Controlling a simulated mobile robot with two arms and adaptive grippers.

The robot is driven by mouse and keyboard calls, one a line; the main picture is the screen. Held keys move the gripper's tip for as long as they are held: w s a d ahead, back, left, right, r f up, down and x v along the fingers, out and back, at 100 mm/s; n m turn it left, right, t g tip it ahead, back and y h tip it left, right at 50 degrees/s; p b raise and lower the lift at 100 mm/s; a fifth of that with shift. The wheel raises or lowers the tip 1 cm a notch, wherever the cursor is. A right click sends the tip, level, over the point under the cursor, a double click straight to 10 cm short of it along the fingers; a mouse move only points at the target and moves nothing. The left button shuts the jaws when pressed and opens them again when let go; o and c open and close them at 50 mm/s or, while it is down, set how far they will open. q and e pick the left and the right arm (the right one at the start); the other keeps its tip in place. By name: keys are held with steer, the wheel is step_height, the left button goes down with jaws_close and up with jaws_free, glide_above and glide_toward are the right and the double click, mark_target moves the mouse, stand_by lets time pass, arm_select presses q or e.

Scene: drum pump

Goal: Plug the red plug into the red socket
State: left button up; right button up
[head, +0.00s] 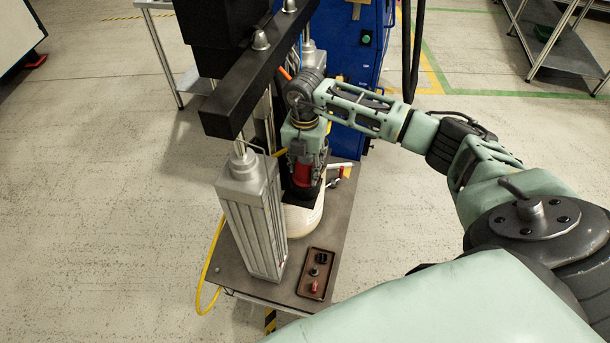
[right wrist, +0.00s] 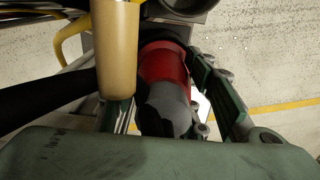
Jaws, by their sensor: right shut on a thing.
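The red plug (head: 303,174) is upright between the fingers of my right gripper (head: 304,168), above the pale drum on the cart. In the right wrist view, the red plug (right wrist: 165,66) has a dark grey body at the near end. Its far end meets a dark round part. My right gripper (right wrist: 168,100) is shut on it, with a green finger on each side. I cannot make out a separate red socket, nor tell whether the plug is in it or only above it. My left gripper is not in view.
A grey metal column (head: 250,215) and a black crossbeam (head: 255,75) stand close left of my gripper. A blue cabinet (head: 357,75) is behind. In the right wrist view, a gold cylinder (right wrist: 117,45) stands left of the plug.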

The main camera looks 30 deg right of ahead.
mark_target(306, 158)
steer(key=shift+s+d+r+p, duration=0.15)
steer(key=shift+r+p, duration=0.9)
steer(key=shift+r, duration=0.65)
steer(key=shift+r+p, duration=1.4)
steer(key=shift+r, duration=0.65)
